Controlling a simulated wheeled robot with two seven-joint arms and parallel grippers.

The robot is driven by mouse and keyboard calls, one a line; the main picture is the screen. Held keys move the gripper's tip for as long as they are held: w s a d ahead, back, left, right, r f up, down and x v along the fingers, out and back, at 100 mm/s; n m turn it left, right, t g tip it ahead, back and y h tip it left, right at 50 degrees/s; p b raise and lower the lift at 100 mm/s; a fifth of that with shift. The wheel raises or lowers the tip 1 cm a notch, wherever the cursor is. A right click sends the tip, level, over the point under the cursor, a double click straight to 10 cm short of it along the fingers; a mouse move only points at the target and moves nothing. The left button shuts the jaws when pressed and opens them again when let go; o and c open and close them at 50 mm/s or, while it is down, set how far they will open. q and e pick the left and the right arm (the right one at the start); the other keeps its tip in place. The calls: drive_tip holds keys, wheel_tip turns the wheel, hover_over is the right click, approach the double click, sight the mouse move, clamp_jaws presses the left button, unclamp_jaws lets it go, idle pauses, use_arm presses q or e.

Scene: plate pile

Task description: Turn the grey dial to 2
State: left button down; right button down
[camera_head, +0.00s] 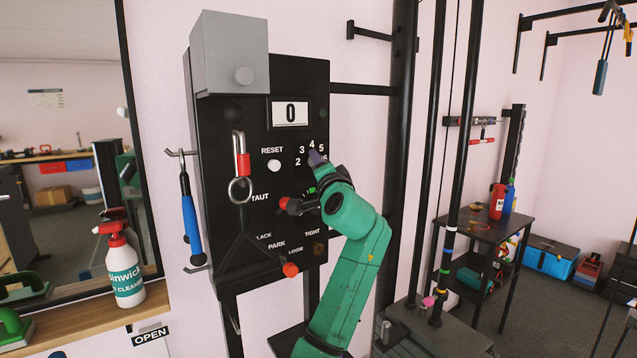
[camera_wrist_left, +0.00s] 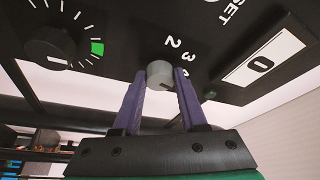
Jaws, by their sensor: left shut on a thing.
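The grey dial (camera_wrist_left: 158,72) is a small round knob on the black panel (camera_wrist_left: 110,35). In the left wrist view the numbers 2 and 3 are beside it. A dark mark shows on its face, but I cannot tell which number it points to. My left gripper (camera_wrist_left: 161,78) has its two purple fingers on either side of the dial, shut on it. In the head view my left gripper (camera_head: 317,158) is at the panel among the numbers 2 to 5 and hides the dial. My right gripper is not in view.
A display (camera_head: 290,113) on the panel reads 0, with a white reset button (camera_head: 274,165) below it. A black post (camera_head: 400,150) stands right.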

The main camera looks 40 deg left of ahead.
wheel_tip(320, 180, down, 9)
drive_tip(key=b, duration=0.8)
use_arm(q)
drive_tip(key=shift+w+d+f+n+g+y+p, duration=0.15)
drive_tip(key=shift+n+g+y+p, duration=1.15)
drive_tip(key=shift+n, duration=3.65)
drive_tip(key=shift+w+a+r+n+g+y+p, duration=0.15)
drive_tip(key=shift+n+g+y+p, duration=0.2)
drive_tip(key=shift+n+g+p, duration=3.2)
drive_tip(key=shift+w+d+f+n+g+y+b, duration=0.15)
drive_tip(key=shift+n+g+y+b, duration=0.6)
drive_tip(key=shift+n, duration=5.55)
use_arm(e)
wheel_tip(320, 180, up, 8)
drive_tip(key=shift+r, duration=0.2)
use_arm(q)
drive_tip(key=shift+g+p, duration=0.3)
drive_tip(key=shift+g, duration=0.1)
drive_tip(key=shift+c, duration=2.2)
unclamp_jaws()
